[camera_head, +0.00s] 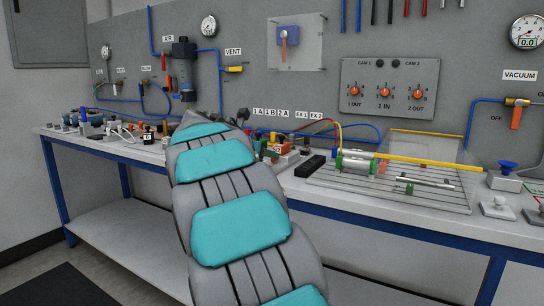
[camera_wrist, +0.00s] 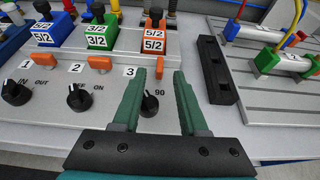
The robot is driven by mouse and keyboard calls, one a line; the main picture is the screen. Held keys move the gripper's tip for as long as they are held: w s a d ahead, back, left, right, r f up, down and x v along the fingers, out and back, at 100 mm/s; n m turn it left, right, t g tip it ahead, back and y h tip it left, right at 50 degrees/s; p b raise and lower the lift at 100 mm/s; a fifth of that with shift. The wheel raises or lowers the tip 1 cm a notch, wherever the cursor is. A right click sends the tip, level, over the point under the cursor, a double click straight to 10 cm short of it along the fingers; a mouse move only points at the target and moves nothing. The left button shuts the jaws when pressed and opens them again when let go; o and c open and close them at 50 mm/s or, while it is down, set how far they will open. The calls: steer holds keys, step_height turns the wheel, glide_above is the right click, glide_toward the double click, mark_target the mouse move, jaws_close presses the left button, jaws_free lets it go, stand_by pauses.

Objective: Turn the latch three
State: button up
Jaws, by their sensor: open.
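In the wrist view, a grey panel carries a row of small orange latches with number labels. A black knob (camera_wrist: 150,103) marked 90 shows between the fingers. The latches by label 2 (camera_wrist: 100,62) and label 1 (camera_wrist: 38,62) are to the left. In the head view my arm hides my gripper.
Valve blocks, including an orange 5/2 block (camera_wrist: 154,38), stand behind the latches. A black bar (camera_wrist: 216,70) lies to the right, close to the right finger. A rack with a cylinder (camera_head: 358,160) and yellow tubing is farther right on the bench.

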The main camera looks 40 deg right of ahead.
mark_target(272, 165)
steer(key=x, duration=0.3)
steer(key=shift+w+d+f, duration=0.15)
steer(key=shift+d+f, duration=0.05)
steer(key=shift+d, duration=0.05)
jaws_close()
stand_by(0.4)
